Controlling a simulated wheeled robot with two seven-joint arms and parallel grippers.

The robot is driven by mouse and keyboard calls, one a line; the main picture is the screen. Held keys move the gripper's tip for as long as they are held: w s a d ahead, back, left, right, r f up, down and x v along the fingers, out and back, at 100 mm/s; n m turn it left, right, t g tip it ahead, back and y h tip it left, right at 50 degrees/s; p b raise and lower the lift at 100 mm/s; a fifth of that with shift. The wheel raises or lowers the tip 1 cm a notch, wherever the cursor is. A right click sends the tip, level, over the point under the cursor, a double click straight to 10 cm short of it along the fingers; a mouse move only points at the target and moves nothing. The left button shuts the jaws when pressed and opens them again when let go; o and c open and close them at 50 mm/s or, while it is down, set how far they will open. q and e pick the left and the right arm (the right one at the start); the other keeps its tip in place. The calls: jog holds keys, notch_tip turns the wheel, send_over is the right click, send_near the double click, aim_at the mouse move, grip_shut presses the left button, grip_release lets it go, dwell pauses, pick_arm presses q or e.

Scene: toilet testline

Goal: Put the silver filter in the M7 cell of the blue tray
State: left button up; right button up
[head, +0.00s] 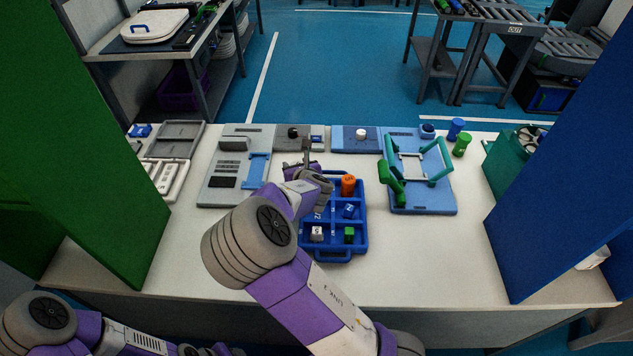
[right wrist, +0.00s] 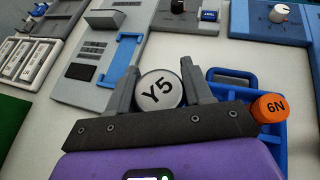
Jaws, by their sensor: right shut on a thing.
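The silver filter (right wrist: 160,90) is a round metal piece with "Y5" on its face. My right gripper (right wrist: 160,92) is shut on it, one finger on each side, in the right wrist view. In the head view my right gripper (head: 309,160) is over the far left part of the blue tray (head: 364,225), and my arm hides part of the tray's left side. The filter is hard to make out there. The M7 label cannot be read. My left arm shows at the lower left, but its fingers are not visible.
A blue fixture with a green handle (head: 436,200) stands to the right, a grey panel (head: 222,185) to the left.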

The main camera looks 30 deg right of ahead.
jog(key=d+m+h+p, duration=0.2)
jog(key=d+p, duration=0.1)
jog(key=d, duration=0.4)
jog(key=shift+g, duration=0.4)
jog(key=f+b, duration=0.1)
jog(key=f, duration=0.5)
jog(key=w+f+b, duration=0.1)
jog(key=f, duration=0.2)
jog(key=shift+d+f+b, duration=0.25)
jog(key=shift+f+b, duration=0.05)
jog(key=shift+f, duration=0.1)
pick_arm(q)
jog(key=shift+s+r, duration=0.1)
jog(key=shift+r, duration=0.8)
pick_arm(e)
jog(key=shift+s+r, duration=0.1)
pick_arm(q)
jog(key=shift+f, duration=0.1)
pick_arm(e)
jog(key=shift+f, duration=0.2)
jog(key=o, duration=1.1)
jog(key=shift+c, duration=0.2)
pick_arm(q)
jog(key=shift+f, duration=0.1)
pick_arm(e)
jog(key=shift+r, duration=0.15)
